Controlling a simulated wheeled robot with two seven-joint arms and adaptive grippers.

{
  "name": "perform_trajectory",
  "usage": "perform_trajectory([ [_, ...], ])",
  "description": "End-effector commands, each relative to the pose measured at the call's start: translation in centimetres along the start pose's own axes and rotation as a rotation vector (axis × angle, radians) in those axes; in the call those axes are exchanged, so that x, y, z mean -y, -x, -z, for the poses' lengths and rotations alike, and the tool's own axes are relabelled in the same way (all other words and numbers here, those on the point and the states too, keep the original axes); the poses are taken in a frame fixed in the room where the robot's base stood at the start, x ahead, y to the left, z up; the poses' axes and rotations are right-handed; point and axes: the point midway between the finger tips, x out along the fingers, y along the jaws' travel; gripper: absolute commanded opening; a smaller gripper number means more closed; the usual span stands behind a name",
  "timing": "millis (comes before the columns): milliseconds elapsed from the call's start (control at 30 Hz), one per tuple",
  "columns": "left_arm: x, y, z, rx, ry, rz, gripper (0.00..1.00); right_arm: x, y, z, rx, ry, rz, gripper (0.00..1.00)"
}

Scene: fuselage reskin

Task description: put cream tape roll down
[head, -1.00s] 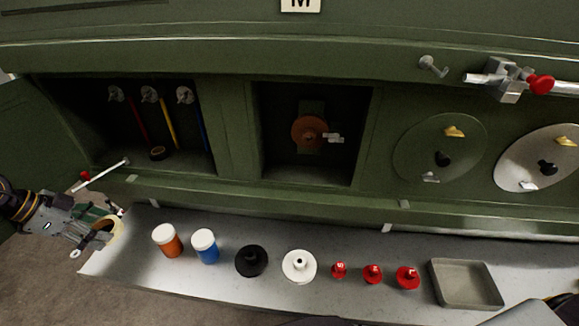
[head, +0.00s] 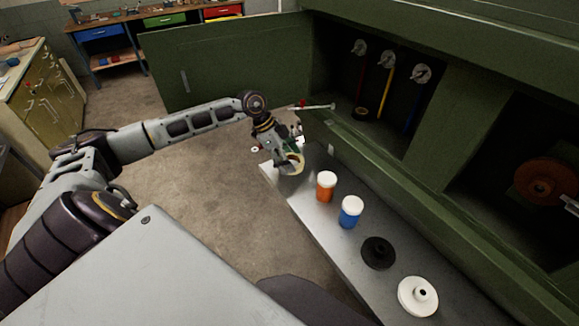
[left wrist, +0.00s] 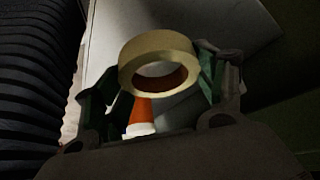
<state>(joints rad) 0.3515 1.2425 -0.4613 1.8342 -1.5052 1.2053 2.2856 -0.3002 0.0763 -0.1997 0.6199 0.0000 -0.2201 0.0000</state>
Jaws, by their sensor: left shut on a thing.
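The cream tape roll (head: 296,164) is held at the end of my left gripper (head: 287,158), over the far left end of the grey shelf (head: 312,208). In the left wrist view the cream tape roll (left wrist: 158,56) sits between the two green-grey fingers of my left gripper (left wrist: 160,85), which is shut on it. The ring's opening shows, with an orange and white jar behind it. I cannot tell how high the roll is above the shelf. My right gripper is not in view.
An orange jar (head: 326,186), a blue jar (head: 350,212), a black spool-like part (head: 378,253) and a white one (head: 418,296) stand along the shelf. The green panel with open bays (head: 385,85) rises behind. An open green door (head: 215,65) stands at the back.

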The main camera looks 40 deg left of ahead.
Motion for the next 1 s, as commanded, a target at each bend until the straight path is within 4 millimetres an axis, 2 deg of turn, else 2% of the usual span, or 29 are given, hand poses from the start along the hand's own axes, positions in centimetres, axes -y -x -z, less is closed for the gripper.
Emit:
perform_trajectory([
  [433,0.0,-3.0,-1.8,0.000,0.001,-0.001,0.47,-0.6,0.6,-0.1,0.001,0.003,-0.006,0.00],
  [900,0.0,-3.5,-2.0,0.000,0.000,0.000,0.47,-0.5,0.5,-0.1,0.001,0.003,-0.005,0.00],
  [933,0.0,-3.5,-2.0,0.000,0.000,0.000,0.73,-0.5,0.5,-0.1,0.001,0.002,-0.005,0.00],
  [1000,0.0,-3.4,-2.0,0.000,0.000,0.000,0.82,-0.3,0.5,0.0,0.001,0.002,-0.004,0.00],
])
